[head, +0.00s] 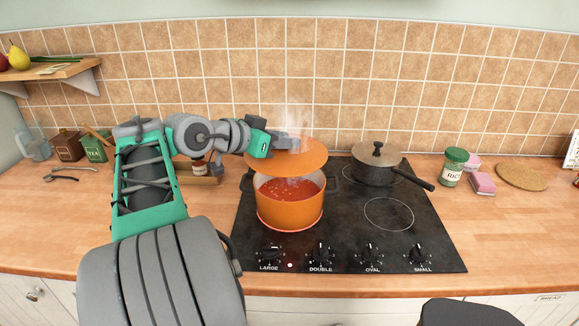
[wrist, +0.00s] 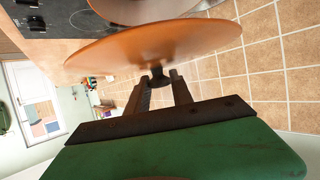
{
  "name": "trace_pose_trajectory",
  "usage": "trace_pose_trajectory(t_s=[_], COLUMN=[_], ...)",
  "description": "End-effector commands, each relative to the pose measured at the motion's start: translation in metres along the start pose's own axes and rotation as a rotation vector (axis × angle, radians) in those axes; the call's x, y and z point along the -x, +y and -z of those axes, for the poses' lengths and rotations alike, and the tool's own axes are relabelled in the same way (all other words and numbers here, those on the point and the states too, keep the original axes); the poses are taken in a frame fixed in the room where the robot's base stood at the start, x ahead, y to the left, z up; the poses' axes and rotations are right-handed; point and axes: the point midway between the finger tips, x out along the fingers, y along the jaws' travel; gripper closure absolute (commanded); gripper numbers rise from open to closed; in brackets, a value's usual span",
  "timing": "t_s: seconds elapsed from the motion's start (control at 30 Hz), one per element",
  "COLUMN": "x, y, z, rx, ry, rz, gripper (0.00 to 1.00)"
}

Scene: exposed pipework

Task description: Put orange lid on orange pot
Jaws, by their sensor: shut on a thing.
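The orange pot (head: 290,209) stands on the front left burner of the black stove, open at the top, with red soup and steam showing. The orange lid (head: 287,157) is held above the pot's back part, tilted and apart from the front rim. Whether its back edge touches the pot is hidden. My gripper (head: 293,144) is shut on the lid's knob. In the wrist view, the fingers of my gripper (wrist: 160,88) pinch the dark knob under the orange lid (wrist: 150,48).
A dark pan with a brown lid (head: 376,164) stands at the back right of the stove (head: 350,240). A green-capped jar (head: 453,167) and pink sponges (head: 482,184) are right of it. The front right burner is clear. A tiled wall rises behind.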

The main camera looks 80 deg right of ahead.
Motion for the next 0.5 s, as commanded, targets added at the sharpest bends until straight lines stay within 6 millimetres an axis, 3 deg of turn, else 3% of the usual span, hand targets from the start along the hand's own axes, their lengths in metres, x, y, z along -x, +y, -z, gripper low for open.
trace_pose_trajectory(t_s=[0.13, 0.33, 0.5], x=[-0.031, -0.054, -0.061], y=[-0.011, -0.019, -0.019], z=[-0.021, -0.035, -0.059], rx=[0.005, 0.004, 0.003], ry=[-0.003, -0.003, -0.002], rz=[-0.003, -0.002, 0.002], gripper=[1.00, 1.00, 1.00])
